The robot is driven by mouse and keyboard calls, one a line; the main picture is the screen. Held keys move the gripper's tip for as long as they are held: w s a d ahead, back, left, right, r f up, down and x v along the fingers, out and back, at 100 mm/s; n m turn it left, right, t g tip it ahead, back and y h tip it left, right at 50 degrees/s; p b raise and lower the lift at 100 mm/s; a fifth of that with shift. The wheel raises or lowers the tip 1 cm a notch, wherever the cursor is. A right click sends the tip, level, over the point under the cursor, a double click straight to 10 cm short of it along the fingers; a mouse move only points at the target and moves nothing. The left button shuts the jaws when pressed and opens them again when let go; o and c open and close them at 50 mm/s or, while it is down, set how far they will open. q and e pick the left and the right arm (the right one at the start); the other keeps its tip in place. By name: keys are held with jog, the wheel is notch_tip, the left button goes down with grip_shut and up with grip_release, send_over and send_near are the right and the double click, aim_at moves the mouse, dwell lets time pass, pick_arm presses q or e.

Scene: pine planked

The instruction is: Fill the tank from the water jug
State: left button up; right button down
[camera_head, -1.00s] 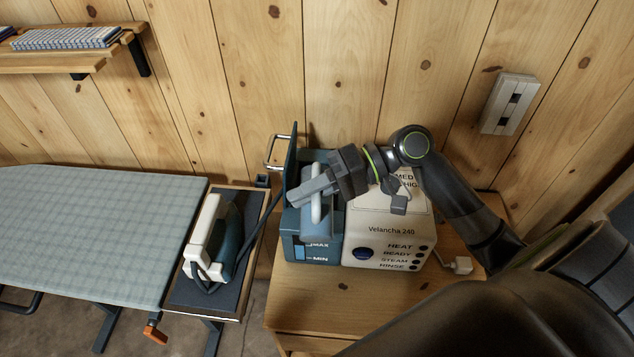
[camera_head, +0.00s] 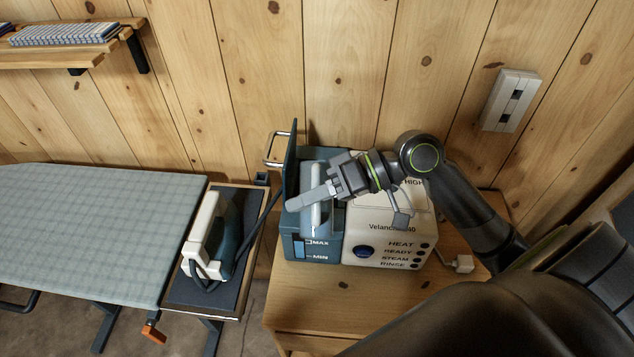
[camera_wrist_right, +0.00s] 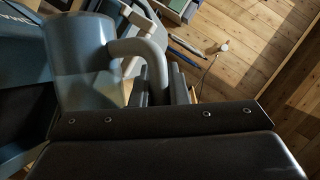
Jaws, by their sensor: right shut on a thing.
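The water jug is a translucent grey vessel with a thick pale handle; it shows in the right wrist view (camera_wrist_right: 82,65). My right gripper (camera_head: 312,200) is shut on the jug handle (camera_head: 317,218), holding it over the tank. The tank (camera_head: 334,248) is the blue-grey front-left part of the steam station, with MAX and MIN marks and a level window. Its dark lid (camera_head: 291,165) stands raised at the left. My gripper hides much of the jug and the tank opening, so I cannot tell the water level or any stream. My left gripper is not in view.
The cream station body (camera_head: 385,245) stands beside the tank on a wooden cabinet (camera_head: 330,305). An iron (camera_head: 215,235) rests on a dark pad at left, its cord running toward the station. A checked ironing board (camera_head: 90,230) lies farther left. A wall socket (camera_head: 510,100) is at right.

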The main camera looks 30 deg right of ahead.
aim_at(317, 217)
jog(key=shift+s+a+r+n+t, duration=0.1)
jog(key=shift+r+n+t, duration=0.2)
jog(key=shift+r+n, duration=0.25)
jog(key=shift+s+a+f+n+t+h+b, duration=0.2)
jog(key=shift+s+f+n+t+h+b, duration=0.1)
jog(key=shift+s+n+h+b, duration=0.2)
jog(key=shift+s+a+f+n+t+b, duration=0.2)
jog(key=shift+s+f+n+b, duration=0.1)
jog(key=shift+f+b, duration=0.2)
jog(key=shift+s+a+f+n+t+b, duration=0.15)
jog(key=shift+s+f+n+t+b, duration=0.1)
jog(key=shift+f+b, duration=0.2)
jog(key=shift+s+a+f+n+t+h+p, duration=0.4)
jog(key=shift+s+f+n+t+p, duration=0.4)
jog(key=shift+p, duration=0.5)
jog(key=shift+s+a+f+n+t+h+p, duration=0.3)
jog(key=shift+s+f+n+t+h+p, duration=0.2)
jog(key=shift+n+p, duration=0.65)
jog(key=shift+w, duration=0.1)
